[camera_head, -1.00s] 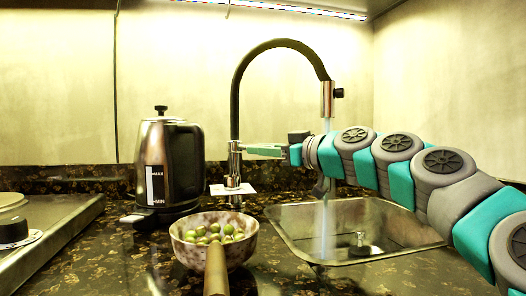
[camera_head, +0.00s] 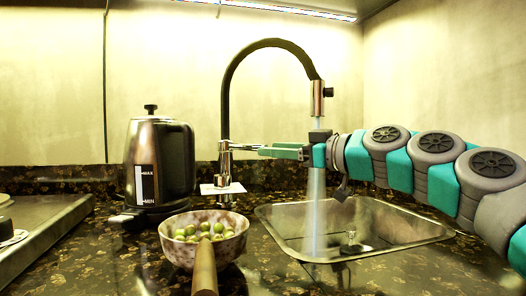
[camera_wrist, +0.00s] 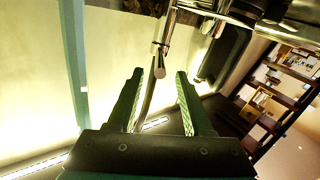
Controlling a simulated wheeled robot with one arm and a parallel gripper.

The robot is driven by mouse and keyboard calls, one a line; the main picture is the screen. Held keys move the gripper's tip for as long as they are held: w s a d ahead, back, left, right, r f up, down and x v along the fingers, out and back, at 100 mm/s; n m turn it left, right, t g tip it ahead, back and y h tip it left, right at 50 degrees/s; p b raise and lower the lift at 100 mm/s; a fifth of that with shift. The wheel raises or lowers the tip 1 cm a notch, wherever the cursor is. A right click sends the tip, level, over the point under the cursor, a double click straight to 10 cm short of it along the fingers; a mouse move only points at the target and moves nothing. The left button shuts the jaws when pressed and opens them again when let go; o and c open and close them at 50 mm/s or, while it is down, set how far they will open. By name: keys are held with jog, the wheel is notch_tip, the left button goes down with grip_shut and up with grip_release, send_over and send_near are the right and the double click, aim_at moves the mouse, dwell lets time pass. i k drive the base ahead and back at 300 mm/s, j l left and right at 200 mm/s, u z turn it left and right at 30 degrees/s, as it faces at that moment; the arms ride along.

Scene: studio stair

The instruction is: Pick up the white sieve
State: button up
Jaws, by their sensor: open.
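I cannot make out a clear white sieve in either view. A pale marbled bowl (camera_head: 170,247) with a wooden handle (camera_head: 204,268) stands on the counter and holds several green round fruits; I cannot tell if it is a sieve. My gripper (camera_head: 262,151) is up at the tap (camera_head: 229,120), well above and behind the bowl.
Water (camera_head: 315,215) runs from the spout into the steel sink (camera_head: 400,235), below my arm. A kettle (camera_head: 150,165) stands behind and left of the bowl. A flat white piece (camera_head: 222,189) lies at the tap's base. A steel hob edge (camera_head: 50,230) is at left.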

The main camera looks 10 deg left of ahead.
aim_at(203, 243)
jog(key=k, duration=1.5)
